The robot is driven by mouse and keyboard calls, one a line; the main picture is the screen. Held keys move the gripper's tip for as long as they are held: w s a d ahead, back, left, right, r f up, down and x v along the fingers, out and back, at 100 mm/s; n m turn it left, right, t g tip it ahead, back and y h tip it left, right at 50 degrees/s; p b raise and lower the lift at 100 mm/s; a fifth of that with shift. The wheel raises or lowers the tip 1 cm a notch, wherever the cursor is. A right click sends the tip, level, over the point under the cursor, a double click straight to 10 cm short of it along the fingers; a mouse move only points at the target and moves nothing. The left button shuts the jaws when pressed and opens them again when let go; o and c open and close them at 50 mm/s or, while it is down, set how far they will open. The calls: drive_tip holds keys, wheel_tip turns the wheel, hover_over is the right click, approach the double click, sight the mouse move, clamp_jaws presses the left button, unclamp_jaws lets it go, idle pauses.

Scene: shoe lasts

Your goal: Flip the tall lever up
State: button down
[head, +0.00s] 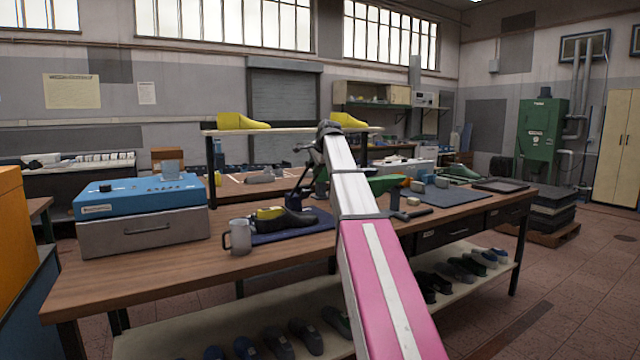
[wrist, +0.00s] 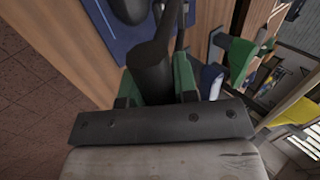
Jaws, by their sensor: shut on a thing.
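In the wrist view my gripper (wrist: 155,84) has its green-sided fingers closed around a thick black lever handle (wrist: 150,66). A thinner dark part of the lever runs from the grip towards the top of the picture. In the head view my pink and white arm reaches over the bench and covers most of the lever and its mount. A dark fitting (head: 297,186) shows just left of the arm, beside the blue mat. The lever's pivot and its exact tilt are hidden.
On the wooden bench (head: 150,265) are a grey mug (head: 238,236), a blue mat (head: 300,231) with a dark and yellow last, and a blue-topped box (head: 140,197). A hammer (head: 408,214) lies right of my arm. A raised shelf (head: 280,130) holds yellow lasts.

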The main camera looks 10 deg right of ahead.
drive_tip(key=w+a+r+g, duration=0.1)
drive_tip(key=w+a+r, duration=0.2)
drive_tip(key=w, duration=0.6)
drive_tip(key=w+a+r, duration=0.3)
drive_tip(key=w+r, duration=0.2)
drive_tip(key=w, duration=0.4)
drive_tip(key=shift+w+r+g+h, duration=0.25)
drive_tip(key=shift+w+g+h, duration=0.05)
drive_tip(key=shift+w+g, duration=0.1)
drive_tip(key=c, duration=0.9)
unclamp_jaws()
drive_tip(key=shift+s, duration=0.1)
drive_tip(key=shift+r, duration=0.1)
drive_tip(key=v, duration=1)
drive_tip(key=shift+s+r, duration=0.1)
drive_tip(key=shift+r, duration=0.2)
